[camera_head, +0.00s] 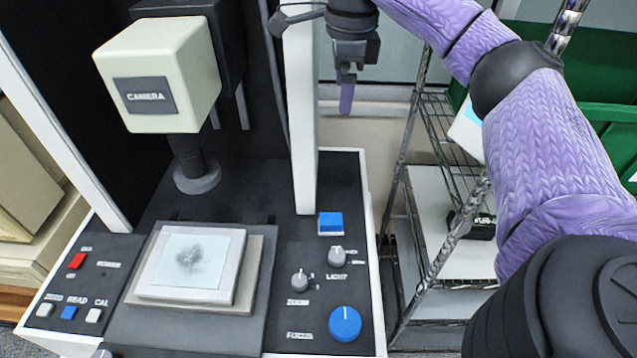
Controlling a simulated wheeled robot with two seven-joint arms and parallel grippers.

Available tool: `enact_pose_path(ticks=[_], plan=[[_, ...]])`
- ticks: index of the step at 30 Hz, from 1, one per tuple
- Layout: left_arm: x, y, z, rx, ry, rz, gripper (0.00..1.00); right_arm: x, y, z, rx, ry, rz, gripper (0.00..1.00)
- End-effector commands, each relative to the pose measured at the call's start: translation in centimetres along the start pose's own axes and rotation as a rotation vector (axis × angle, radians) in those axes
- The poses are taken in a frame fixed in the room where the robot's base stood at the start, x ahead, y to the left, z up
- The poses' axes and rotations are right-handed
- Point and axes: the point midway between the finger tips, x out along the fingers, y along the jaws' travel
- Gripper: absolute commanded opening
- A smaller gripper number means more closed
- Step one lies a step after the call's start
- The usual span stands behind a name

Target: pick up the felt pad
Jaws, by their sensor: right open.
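I cannot pick out a felt pad for certain. A pale blue square sheet with a dark grey smudge (188,262) lies flat on a white block (230,275) on the machine's stage; I cannot tell whether it is felt. My right gripper (346,95) hangs pointing down at the top, behind and to the right of the machine's white upright, well above and apart from the stage. It is open, seen edge-on, with a purple finger showing and nothing visibly held. My left gripper is not in view.
The machine's camera head (160,80) overhangs the back of the stage. The white upright (302,120) stands between stage and gripper. A front panel carries a blue knob (345,323) and buttons. A wire rack (440,130) with a black box (473,225) and green bins (580,75) stand right.

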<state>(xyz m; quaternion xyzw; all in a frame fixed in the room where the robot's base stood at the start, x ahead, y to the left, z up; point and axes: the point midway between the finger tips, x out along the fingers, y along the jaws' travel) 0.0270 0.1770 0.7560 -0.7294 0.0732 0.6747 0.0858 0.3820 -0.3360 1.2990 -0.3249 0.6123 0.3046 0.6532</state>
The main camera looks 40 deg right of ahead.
Motion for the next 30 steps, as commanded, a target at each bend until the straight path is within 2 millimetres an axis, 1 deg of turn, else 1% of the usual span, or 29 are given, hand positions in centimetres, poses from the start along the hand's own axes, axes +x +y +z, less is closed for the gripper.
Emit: enact_pose_path(ticks=[1,5,10,14,15,17,20,23,26,27,30], plan=[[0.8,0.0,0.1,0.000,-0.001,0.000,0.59,0.9,0.0,0.0,0.000,0.001,0.001,1.00],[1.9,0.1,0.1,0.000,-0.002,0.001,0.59,2.0,0.1,-0.1,0.000,0.002,0.003,1.00],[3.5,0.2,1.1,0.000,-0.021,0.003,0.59,3.7,0.1,-0.1,0.000,0.004,0.005,1.00],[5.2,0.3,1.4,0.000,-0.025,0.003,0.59,5.5,0.2,-0.1,0.000,0.006,0.007,1.00],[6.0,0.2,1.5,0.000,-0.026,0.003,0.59,6.5,0.2,-0.1,0.000,0.007,0.009,1.00],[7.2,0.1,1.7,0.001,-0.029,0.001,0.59,7.8,0.2,-0.2,0.000,0.008,0.011,1.00],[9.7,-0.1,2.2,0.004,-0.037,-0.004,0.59,10.6,0.3,-0.2,0.000,0.012,0.016,1.00],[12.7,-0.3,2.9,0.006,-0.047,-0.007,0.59,13.9,0.3,-0.2,0.000,0.017,0.023,1.00],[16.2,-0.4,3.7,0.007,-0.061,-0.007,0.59,18.0,0.4,-0.3,0.000,0.025,0.033,1.00],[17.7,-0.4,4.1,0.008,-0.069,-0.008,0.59,19.8,0.4,-0.3,0.000,0.029,0.038,1.00],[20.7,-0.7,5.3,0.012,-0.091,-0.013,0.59,23.4,0.5,-0.3,0.000,0.037,0.049,1.00]])
